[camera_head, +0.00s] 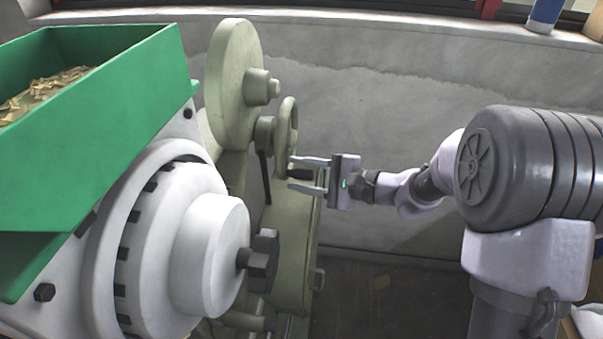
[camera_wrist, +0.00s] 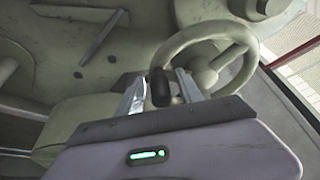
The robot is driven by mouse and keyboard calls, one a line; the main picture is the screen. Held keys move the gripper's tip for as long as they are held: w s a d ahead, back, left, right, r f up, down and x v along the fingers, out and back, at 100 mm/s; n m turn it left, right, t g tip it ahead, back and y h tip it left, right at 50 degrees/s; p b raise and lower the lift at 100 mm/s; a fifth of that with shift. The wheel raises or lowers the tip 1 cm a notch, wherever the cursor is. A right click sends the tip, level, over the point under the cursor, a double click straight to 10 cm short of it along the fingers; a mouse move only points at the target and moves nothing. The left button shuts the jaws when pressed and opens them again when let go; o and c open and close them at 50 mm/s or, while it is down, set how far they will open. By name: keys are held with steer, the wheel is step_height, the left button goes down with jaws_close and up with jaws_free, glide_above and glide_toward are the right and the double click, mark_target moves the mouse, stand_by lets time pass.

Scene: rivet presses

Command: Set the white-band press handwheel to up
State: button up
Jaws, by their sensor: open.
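A pale green press (camera_head: 236,85) stands behind a white machine in the head view. Its handwheel (camera_head: 288,125) is a pale green ring on the press's right side, seen nearly edge-on; it also shows in the wrist view (camera_wrist: 205,42). A black handle (camera_wrist: 160,87) sticks out from the wheel's rim at its low side. My gripper (camera_head: 292,174) is open, its two fingers pointing left at the handle. In the wrist view one finger lies on each side of the handle, with gaps visible. I cannot make out a white band on this press.
A white machine with a round drum (camera_head: 210,255) and a green hopper (camera_head: 95,105) of brass-coloured pieces fills the left foreground. A grey wall (camera_head: 400,100) stands behind. A dark lever (camera_head: 264,175) hangs beside the wheel. Floor right of the press looks clear.

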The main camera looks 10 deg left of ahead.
steer(key=shift+c, duration=0.2)
jaws_close()
stand_by(1.1)
